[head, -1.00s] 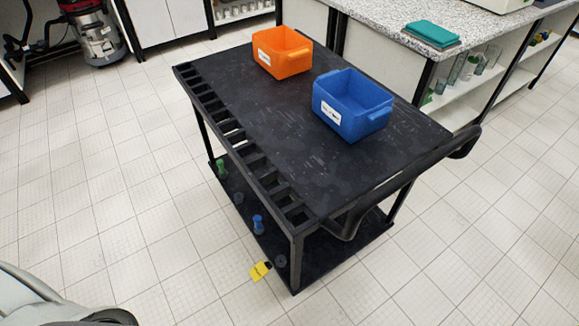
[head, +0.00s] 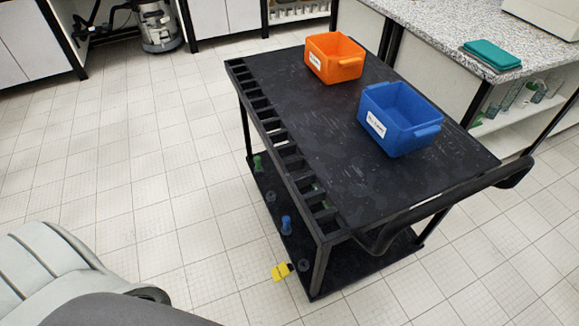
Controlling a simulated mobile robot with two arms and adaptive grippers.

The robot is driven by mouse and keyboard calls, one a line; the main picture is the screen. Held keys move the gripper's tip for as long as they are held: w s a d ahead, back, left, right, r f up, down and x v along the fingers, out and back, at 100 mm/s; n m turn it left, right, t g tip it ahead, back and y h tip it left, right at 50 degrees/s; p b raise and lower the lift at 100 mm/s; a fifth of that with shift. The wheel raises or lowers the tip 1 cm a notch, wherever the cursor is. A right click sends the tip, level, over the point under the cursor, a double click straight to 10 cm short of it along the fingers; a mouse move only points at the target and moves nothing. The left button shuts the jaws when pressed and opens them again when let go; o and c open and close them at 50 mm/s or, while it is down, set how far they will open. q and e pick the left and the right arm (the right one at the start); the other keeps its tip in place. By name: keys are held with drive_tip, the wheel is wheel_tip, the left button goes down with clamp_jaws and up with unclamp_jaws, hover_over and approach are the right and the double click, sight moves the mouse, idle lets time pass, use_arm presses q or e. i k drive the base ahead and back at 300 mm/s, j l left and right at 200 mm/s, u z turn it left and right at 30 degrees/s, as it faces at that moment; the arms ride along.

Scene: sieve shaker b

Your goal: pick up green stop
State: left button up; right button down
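A small green stop (head: 257,163) stands on the lower shelf of the black cart, at its far left corner. No gripper of mine shows in the head view, so I cannot see whether either is open or shut. Part of my own grey body shows at the lower left, well apart from the cart.
The black cart (head: 320,120) has a slotted left edge and carries an orange bin (head: 335,68) and a blue bin (head: 385,138). A blue stop (head: 286,225) stands on its lower shelf; a yellow piece (head: 282,272) is at the front corner. Floor (head: 150,180) left of the cart is clear.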

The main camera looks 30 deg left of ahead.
sight(257, 158)
drive_tip(key=i+j+z, duration=0.1)
drive_tip(key=j, duration=0.6)
drive_tip(key=i+j+z, duration=0.15)
drive_tip(key=j, duration=0.5)
drive_tip(key=j+z, duration=0.1)
drive_tip(key=j, duration=0.6)
drive_tip(key=i, duration=0.05)
